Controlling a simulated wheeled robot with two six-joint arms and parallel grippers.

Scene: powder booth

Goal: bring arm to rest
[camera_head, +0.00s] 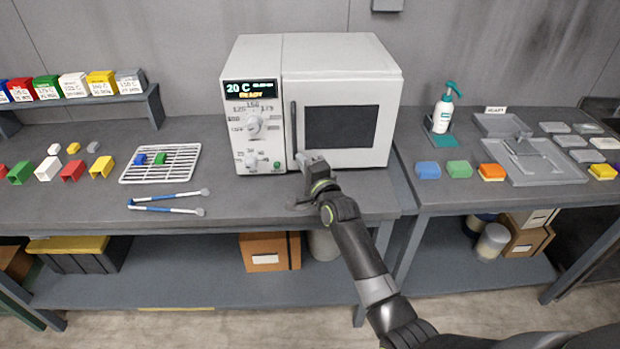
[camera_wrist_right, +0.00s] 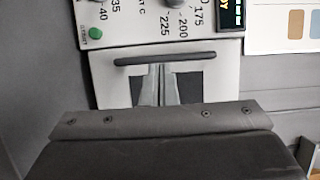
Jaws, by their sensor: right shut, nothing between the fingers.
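My right arm comes in from the lower right in the head view. Its gripper (camera_head: 308,160) is in front of the white oven (camera_head: 345,72), near the lower end of the dark door handle (camera_head: 294,125). In the right wrist view the fingers (camera_wrist_right: 155,88) are shut together and empty, pointing at the handle (camera_wrist_right: 165,58). I cannot tell whether they touch it. The oven door looks closed. The oven display (camera_head: 250,89) reads 20 C and READY. My left gripper is not in view.
On the bench, a wire rack (camera_head: 160,164) holds a blue and a green block, with blue tongs (camera_head: 168,202) in front. Coloured blocks (camera_head: 72,171) stand further left.

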